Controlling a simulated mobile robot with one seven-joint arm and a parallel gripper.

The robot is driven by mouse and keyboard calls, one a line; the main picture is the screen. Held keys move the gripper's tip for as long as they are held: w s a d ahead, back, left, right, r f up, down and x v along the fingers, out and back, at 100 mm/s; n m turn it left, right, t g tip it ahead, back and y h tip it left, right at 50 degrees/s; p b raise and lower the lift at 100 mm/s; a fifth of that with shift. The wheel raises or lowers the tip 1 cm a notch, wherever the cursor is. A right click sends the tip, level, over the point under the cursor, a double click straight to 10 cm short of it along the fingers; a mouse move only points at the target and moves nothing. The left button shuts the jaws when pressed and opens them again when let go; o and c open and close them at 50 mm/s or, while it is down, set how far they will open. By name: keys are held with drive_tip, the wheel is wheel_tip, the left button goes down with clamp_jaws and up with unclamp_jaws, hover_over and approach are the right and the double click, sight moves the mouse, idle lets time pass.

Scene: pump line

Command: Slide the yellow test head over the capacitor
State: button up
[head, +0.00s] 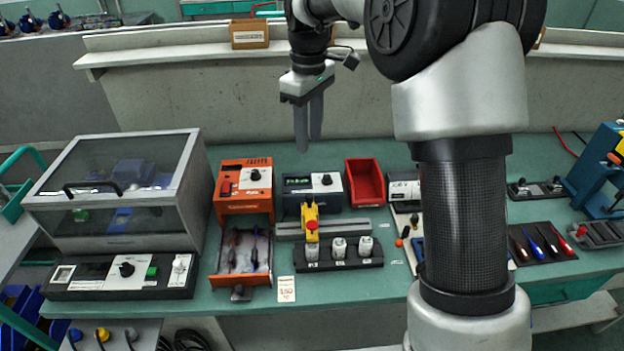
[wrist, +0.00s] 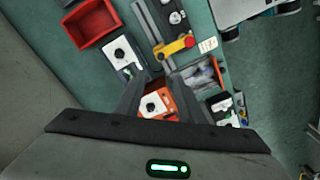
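The yellow test head (head: 308,213), with a red knob facing front, sits on a grey rail (head: 350,228) near its left end. A black block (head: 340,265) in front of the rail holds three pale capacitors, left (head: 312,254), middle (head: 339,248) and right (head: 365,246). The head is behind the left capacitor in the head view; I cannot tell whether it reaches over it. The wrist view also shows the yellow head (wrist: 172,48). My gripper (head: 308,145) is high above the back of the bench, pointing down, open and empty, apart from the head.
An orange unit (head: 244,199) with an open drawer (head: 267,273) of tools stands left of the rail. A dark meter box (head: 298,187) and red bin (head: 364,183) stand behind it. A clear-lidded case (head: 120,190) is far left. My arm hides part of the right bench.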

sight(309, 195)
wheel_tip(309, 195, down, 17)
drive_tip(key=shift+s+r+b, duration=0.1)
drive_tip(key=shift+b, duration=0.45)
clamp_jaws()
